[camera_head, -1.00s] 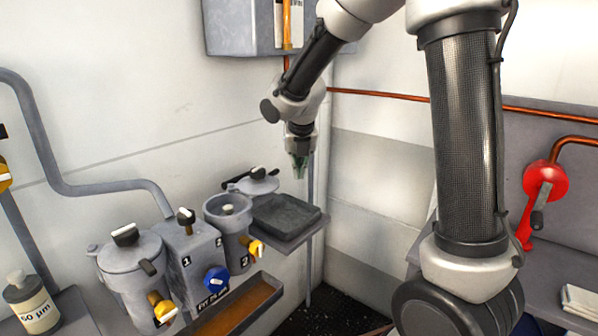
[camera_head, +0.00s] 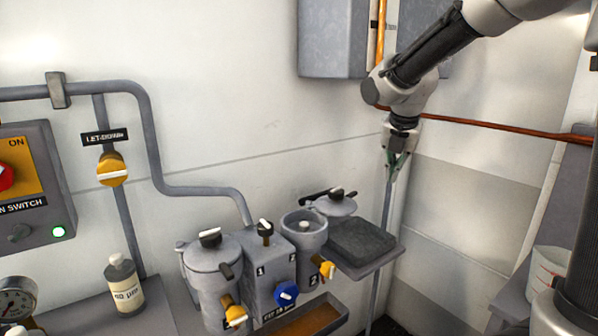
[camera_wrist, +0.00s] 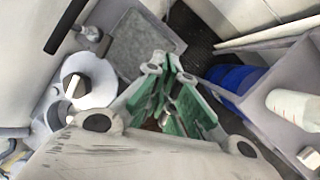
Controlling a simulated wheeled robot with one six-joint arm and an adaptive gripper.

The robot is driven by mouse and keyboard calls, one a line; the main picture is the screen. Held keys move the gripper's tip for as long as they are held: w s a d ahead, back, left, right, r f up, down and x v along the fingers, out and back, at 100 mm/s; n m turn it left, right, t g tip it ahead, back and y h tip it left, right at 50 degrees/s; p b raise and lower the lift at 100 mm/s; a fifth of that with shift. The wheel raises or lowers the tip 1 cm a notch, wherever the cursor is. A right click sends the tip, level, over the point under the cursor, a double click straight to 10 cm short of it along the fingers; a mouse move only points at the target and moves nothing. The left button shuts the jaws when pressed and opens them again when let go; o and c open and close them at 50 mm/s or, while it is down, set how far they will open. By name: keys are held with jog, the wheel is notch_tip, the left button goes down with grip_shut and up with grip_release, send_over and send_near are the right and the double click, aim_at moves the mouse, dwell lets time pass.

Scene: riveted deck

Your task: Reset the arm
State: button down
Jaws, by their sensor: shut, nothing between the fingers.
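My gripper (camera_head: 398,163) hangs from the arm at upper right in the head view, fingers pointing down. It is in the air above and right of the tray shelf, in front of the wall corner, and holds nothing. The wrist view shows its green-padded fingers (camera_wrist: 176,112) shut and empty, with the tray shelf beyond them.
Two grey filter pots (camera_head: 212,262) (camera_head: 304,232) flank a valve block (camera_head: 268,262). A lid (camera_head: 335,204) lies by the dark tray (camera_head: 361,241). A bottle (camera_head: 124,284) stands left. The wrist view shows a blue drum (camera_wrist: 236,82) and a white beaker (camera_wrist: 294,106).

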jog(key=s+d+m, duration=0.4)
jog(key=s+m, duration=1)
jog(key=s+d+m, duration=0.4)
jog(key=s+m, duration=1)
jog(key=m, duration=0.1)
jog(key=shift+d+r+y, duration=0.3)
jog(key=shift+d+y, duration=0.1)
jog(key=c, duration=2.2)
grip_release()
jog(key=shift+s, duration=0.1)
